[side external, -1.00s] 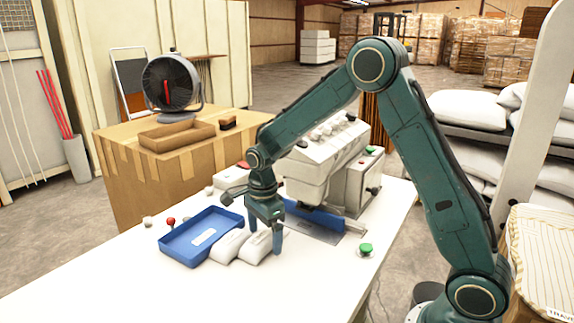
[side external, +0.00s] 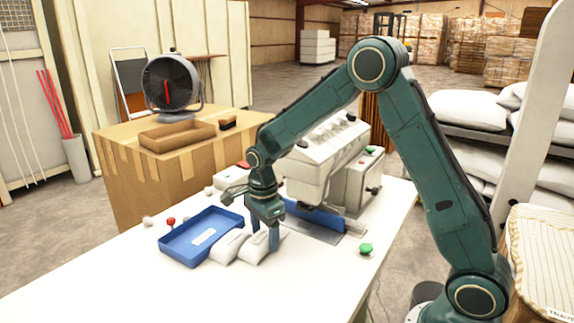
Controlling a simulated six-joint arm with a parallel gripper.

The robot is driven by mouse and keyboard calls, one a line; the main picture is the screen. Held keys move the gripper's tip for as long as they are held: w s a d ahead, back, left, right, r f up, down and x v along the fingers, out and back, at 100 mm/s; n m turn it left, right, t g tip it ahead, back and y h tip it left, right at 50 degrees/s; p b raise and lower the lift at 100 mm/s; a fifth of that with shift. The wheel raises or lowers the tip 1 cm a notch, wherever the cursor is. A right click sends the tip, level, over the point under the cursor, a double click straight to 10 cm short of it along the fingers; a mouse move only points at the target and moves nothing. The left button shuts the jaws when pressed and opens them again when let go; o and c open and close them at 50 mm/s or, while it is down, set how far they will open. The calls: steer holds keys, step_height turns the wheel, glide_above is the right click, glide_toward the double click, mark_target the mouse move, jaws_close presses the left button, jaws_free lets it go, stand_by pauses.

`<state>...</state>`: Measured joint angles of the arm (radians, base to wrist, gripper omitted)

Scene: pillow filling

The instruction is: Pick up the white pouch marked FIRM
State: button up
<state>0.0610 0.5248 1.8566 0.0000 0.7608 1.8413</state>
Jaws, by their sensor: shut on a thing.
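Two white pouches lie side by side on the white table, just right of the blue tray (side external: 180,242). My gripper (side external: 264,236) points down over the right pouch (side external: 251,252), with its fingers closed on that pouch's sides. The pouch appears to rest on the table still. The left pouch (side external: 228,247) lies between it and the tray, apart from the fingers. No marking is readable on either pouch, so I cannot tell from the print which one says FIRM. The fingers hide part of the right pouch.
A white machine (side external: 322,165) with a blue front bar (side external: 316,217) stands just behind my gripper. A green button (side external: 365,248) is to the right, and a red-topped knob (side external: 171,221) is left of the tray. The table's front left is clear.

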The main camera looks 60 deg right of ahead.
mark_target(264, 232)
step_height(264, 232, up, 20)
stand_by(0.7)
steer(key=shift+f, duration=0.15)
steer(key=shift+c, duration=0.2)
